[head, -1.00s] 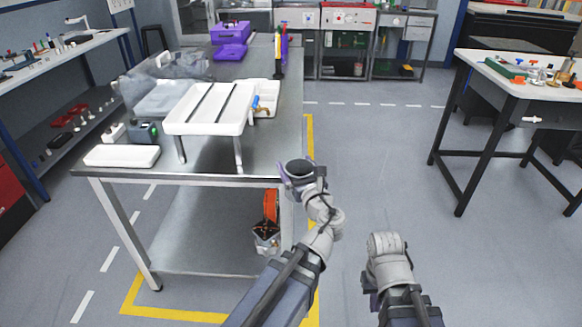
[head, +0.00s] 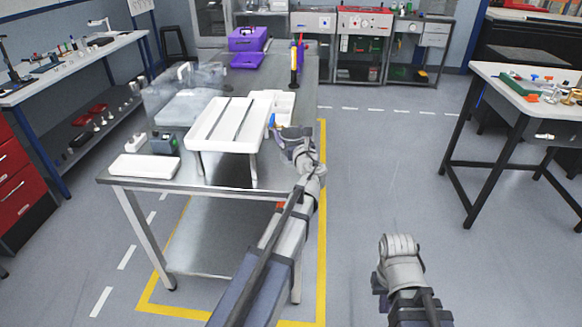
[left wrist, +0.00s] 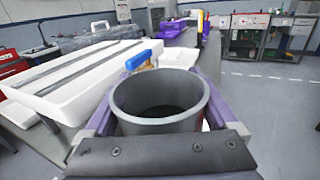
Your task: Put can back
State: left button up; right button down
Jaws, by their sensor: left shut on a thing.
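A grey, round, open-topped can (left wrist: 160,124) fills the middle of the left wrist view. It is upright, and its inside looks dark and empty. My left gripper (head: 294,142) has purple fingers on both sides of the can and is shut on it. In the head view the gripper is at the right edge of the metal table (head: 215,174), beside a white slotted stand (head: 238,110); the can is hard to make out there.
A low white tray (head: 145,166) lies at the front left. Purple bins (head: 248,40) and upright bottles stand at the back. Clear floor lies right of the table.

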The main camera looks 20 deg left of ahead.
pick_arm(q)
jog(key=shift+f+b, duration=4)
jog(key=shift+f, duration=0.5)
jog(key=shift+f, duration=0.2)
jog(key=o, duration=1.1)
jog(key=shift+r, duration=0.1)
jog(key=shift+r, duration=0.25)
jog(key=v, duration=1.2)
jog(key=shift+f, duration=0.1)
